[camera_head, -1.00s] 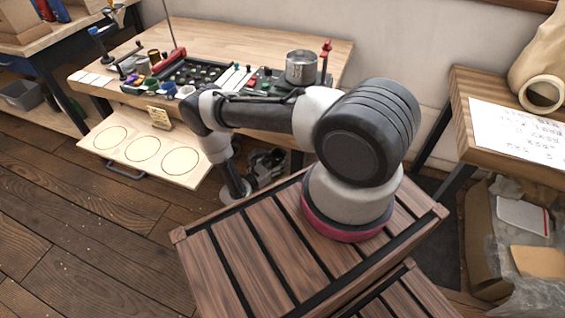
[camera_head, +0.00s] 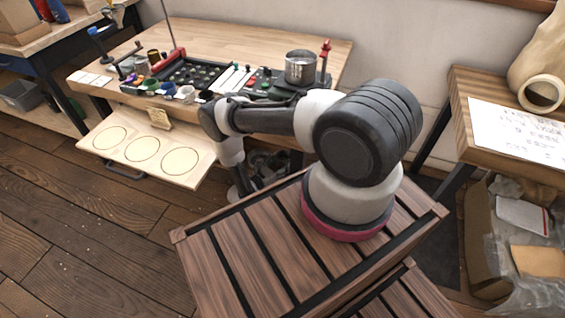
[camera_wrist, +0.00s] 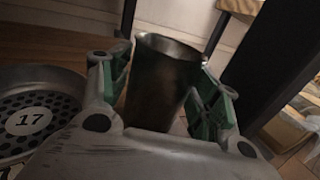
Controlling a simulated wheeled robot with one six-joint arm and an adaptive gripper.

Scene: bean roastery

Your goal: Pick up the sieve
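In the wrist view, a round metal sieve (camera_wrist: 70,92) with a perforated dark bottom and a white disc marked 17 lies at the left, partly cut off by the frame edge. My gripper (camera_wrist: 166,80) is open, with green pads on both fingers. It is to the right of the sieve. A tall metal cup (camera_wrist: 162,75), open at the top, shows in the gap between the fingers; I cannot tell whether it is touched. In the head view my gripper is hidden low behind the crate, and I cannot make out the sieve there.
A dark table leg (camera_wrist: 252,70) rises at the right of the wrist view. In the head view, the workbench (camera_head: 225,40) holds a metal pot (camera_head: 300,68), trays and small jars. A pull-out board (camera_head: 120,165) with three circles juts out at its front. Open floor lies left.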

